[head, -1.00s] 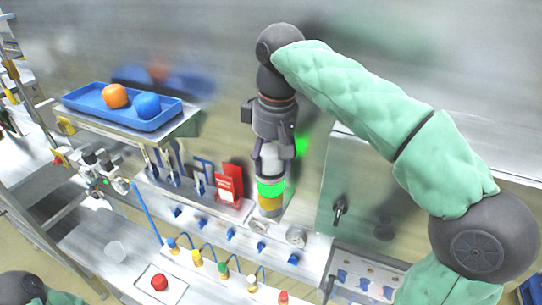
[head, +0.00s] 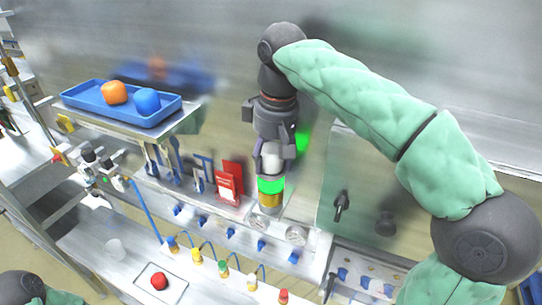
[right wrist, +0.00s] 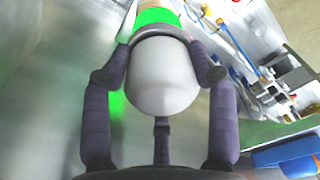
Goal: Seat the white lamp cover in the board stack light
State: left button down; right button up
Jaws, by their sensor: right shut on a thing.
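The white lamp cover (head: 272,157) is between the fingers of my right gripper (head: 272,153), which is shut on it. It also shows in the right wrist view (right wrist: 162,82), large and rounded between the fingers. The stack light, with a lit green section (head: 271,185) above a yellow section (head: 270,200), stands upright right below the cover. The cover is in line with the top of the green section; whether it is fully seated I cannot tell. My left gripper is not clearly in view; only a part of an arm shows at the lower left.
A blue tray (head: 122,112) with an orange thing (head: 114,92) and a blue thing (head: 146,100) stands on a shelf at the left. A red card holder (head: 229,183) is close left of the stack light. Knobs and coloured plugs line the bench front.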

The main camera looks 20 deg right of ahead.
jog(key=shift+a+f, duration=0.15)
jog(key=shift+f, duration=0.5)
jog(key=shift+c, duration=0.5)
jog(key=shift+s+f, duration=0.15)
jog(key=c, duration=0.3)
jog(key=o, duration=1.6)
jog(key=shift+g, duration=0.3)
jog(key=shift+o, duration=0.5)
jog(key=shift+w, duration=0.2)
jog(key=shift+r, duration=0.2)
